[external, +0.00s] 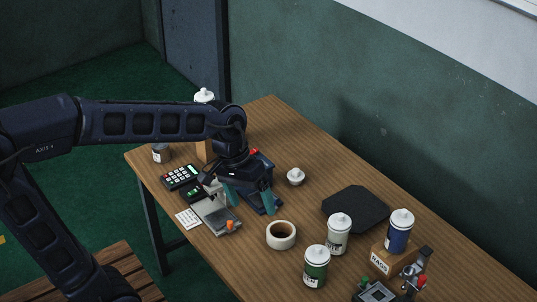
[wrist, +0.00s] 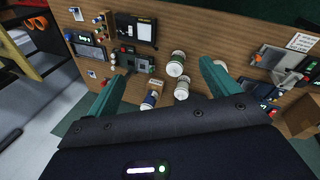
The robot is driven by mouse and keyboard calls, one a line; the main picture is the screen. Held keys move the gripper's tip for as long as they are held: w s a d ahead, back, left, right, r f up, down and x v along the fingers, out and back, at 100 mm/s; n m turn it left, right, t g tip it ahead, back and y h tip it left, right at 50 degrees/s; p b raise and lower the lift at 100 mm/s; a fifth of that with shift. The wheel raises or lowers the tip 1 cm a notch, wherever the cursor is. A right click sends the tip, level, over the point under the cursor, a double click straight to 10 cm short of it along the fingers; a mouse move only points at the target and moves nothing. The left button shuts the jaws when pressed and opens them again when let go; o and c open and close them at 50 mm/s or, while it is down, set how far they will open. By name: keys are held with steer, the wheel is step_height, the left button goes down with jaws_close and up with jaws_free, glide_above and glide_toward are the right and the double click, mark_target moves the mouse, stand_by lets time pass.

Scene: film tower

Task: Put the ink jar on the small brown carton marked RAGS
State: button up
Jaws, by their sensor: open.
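The small brown carton marked RAGS (external: 384,262) stands at the right of the table. A blue jar with a white lid (external: 400,232) appears to stand on it; both also show in the wrist view, the carton (wrist: 157,85) beside the jar (wrist: 150,101). A green jar (external: 316,270) and a pale jar (external: 338,238) stand left of the carton. A small dark jar with a pale label (external: 161,154) stands at the table's far left. No label reading INK is legible. My gripper (external: 248,199) is open and empty, far left of the carton; its spread fingers show in the wrist view (wrist: 160,78).
A tape roll (external: 281,235), a black slab (external: 356,209) and a small white object (external: 295,176) lie right of my gripper. A calculator (external: 182,177) and a grey device (external: 216,216) lie to its left. A machine (external: 378,292) sits near the carton.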

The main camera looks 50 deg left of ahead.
steer(key=s+a+m+t+y, duration=0.1)
steer(key=s+a+m, duration=0.1)
steer(key=s, duration=0.5)
steer(key=s+a+m+t+y, duration=0.1)
steer(key=s+a+t+y, duration=0.1)
steer(key=s+a, duration=0.2)
steer(key=shift+s+m, duration=0.4)
steer(key=shift+s, duration=1.1)
